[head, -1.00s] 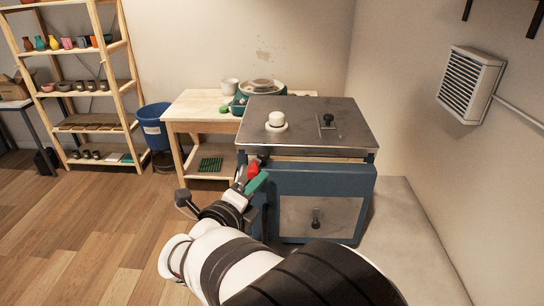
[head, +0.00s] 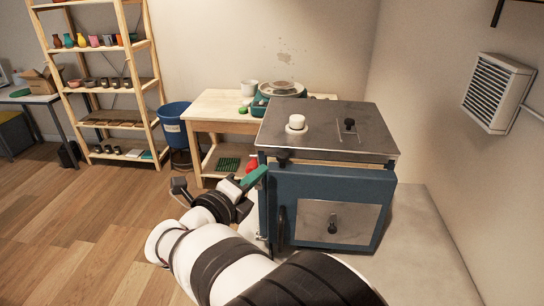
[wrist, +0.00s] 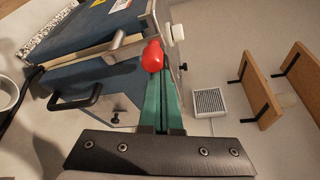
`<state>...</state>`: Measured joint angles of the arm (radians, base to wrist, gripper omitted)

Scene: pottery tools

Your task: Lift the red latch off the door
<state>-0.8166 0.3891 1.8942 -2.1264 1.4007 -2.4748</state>
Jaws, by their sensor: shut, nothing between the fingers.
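The red latch knob (head: 252,164) shows at the upper left of the blue door (head: 283,185), just outside the kiln's left edge. In the wrist view the red latch (wrist: 152,56) is at the tips of my green fingers, beside a grey metal bar (wrist: 122,46). My gripper (head: 262,173) is shut and empty, its fingertips at or just beneath the knob; the wrist view shows the shut fingers (wrist: 148,76) together. I cannot tell whether they touch the knob. The door has a grey panel (head: 315,213) and a black handle (wrist: 75,99). Whether it is ajar is unclear.
The kiln's metal top (head: 330,119) carries a white knob (head: 297,122) and a black one (head: 350,124). A wooden table (head: 212,106) with a pottery wheel stands behind, beside a blue bin (head: 175,128). The floor (head: 70,220) at left is open.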

